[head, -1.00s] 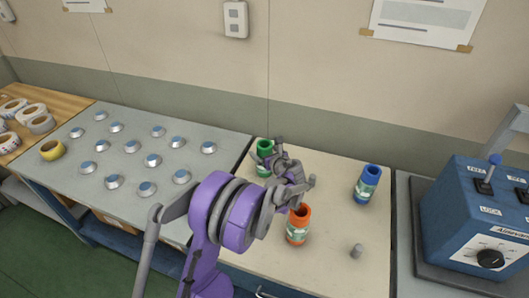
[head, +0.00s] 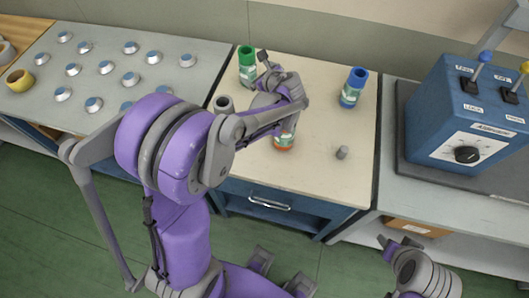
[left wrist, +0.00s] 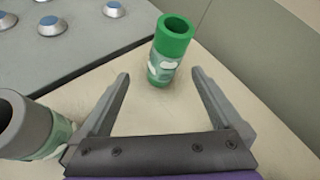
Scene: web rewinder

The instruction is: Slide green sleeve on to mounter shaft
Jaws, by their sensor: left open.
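The green sleeve (head: 247,63) stands upright at the back left of the cream tabletop; it also shows in the left wrist view (left wrist: 170,52), beyond and between the fingers. My left gripper (head: 272,78) is open and empty, just to the right of the sleeve in the head view and not touching it. Its two fingers (left wrist: 160,76) spread in the left wrist view. A short grey peg (head: 342,153) stands at the front right of the tabletop; I cannot tell whether it is the mounter shaft. My right gripper (head: 400,246) shows partly at the lower right, its jaws unclear.
A grey sleeve (head: 224,104) stands left of my left gripper, close to its left finger in the wrist view. An orange sleeve (head: 284,142) is partly hidden below my arm. A blue sleeve (head: 352,88) stands back right. A blue control box (head: 470,120) is at right.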

